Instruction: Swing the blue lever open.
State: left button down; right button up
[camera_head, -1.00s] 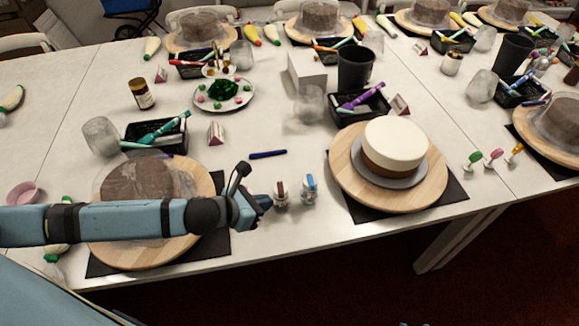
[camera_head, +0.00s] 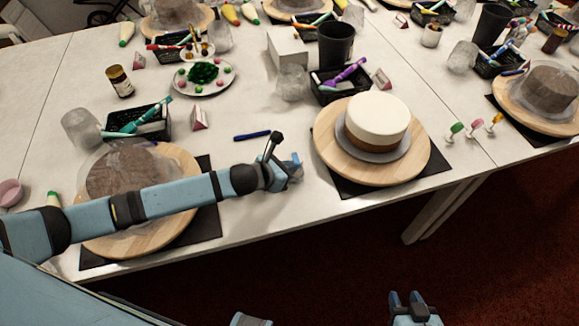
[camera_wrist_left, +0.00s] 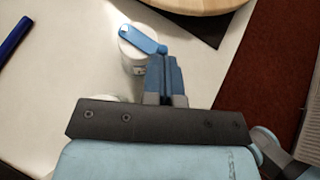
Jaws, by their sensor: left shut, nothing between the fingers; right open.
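The blue lever (camera_wrist_left: 138,36) lies across the top of a small white container (camera_wrist_left: 132,62) in the left wrist view. Its right end is beside my left gripper's fingertips (camera_wrist_left: 161,58); I cannot tell whether they touch. My left gripper (camera_head: 290,172) is shut and empty, low over the table left of the cake. In the head view it largely hides the lever and container. My right gripper (camera_head: 408,300) is open at the bottom edge of the head view, away from the table.
A turntable (camera_head: 325,160) with a white-topped cake (camera_head: 378,118) stands just right of my left gripper. A blue pen (camera_head: 252,136) lies behind it. My left arm passes over another turntable (camera_head: 180,225). The table's front edge is close.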

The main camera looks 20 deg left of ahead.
pick_arm(q)
jog(key=shift+w+d+r+p, duration=0.1)
jog(key=shift+d+p, duration=0.35)
jog(key=shift+p, duration=0.15)
dwell(0.7)
jog(key=w+d+n+g+y+p, duration=0.3)
jog(key=w+d+n+y+p, duration=0.2)
jog(key=n+y, duration=1.1)
jog(key=shift+w+n+g+p, duration=0.3)
jog(key=shift+w+n+p, duration=0.5)
jog(key=shift+w, duration=0.6)
